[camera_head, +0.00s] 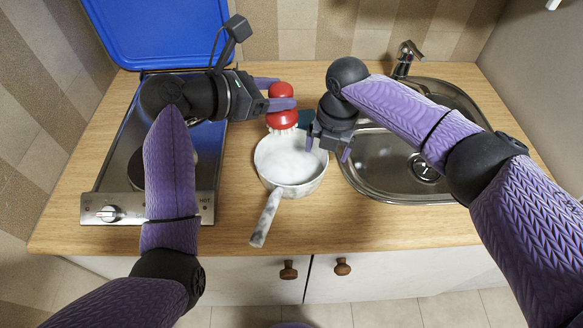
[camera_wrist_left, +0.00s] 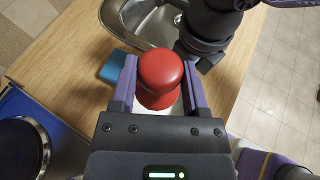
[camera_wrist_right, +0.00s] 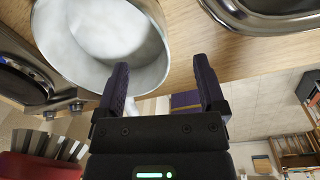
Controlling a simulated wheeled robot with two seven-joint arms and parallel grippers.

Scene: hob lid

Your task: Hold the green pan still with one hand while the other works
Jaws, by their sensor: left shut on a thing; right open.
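The pan (camera_head: 292,165) is not green in these views; it looks white-grey and marbled, and its handle (camera_head: 265,219) points toward the counter's front edge. In the right wrist view the pan (camera_wrist_right: 105,38) fills the upper left. My left gripper (camera_head: 284,92) is shut on a red scrubbing brush (camera_head: 281,119) with white bristles, at the pan's far rim; the brush (camera_wrist_left: 160,72) sits between the fingers in the left wrist view. My right gripper (camera_head: 329,148) is open beside the pan's right rim. Whether a finger touches the rim, I cannot tell.
A hob (camera_head: 206,165) with a raised blue lid (camera_head: 165,30) stands on the left. A metal sink (camera_head: 385,165) with a tap (camera_head: 406,58) is on the right. A blue block (camera_wrist_left: 116,67) lies near the brush. The wooden counter (camera_head: 330,215) is clear in front.

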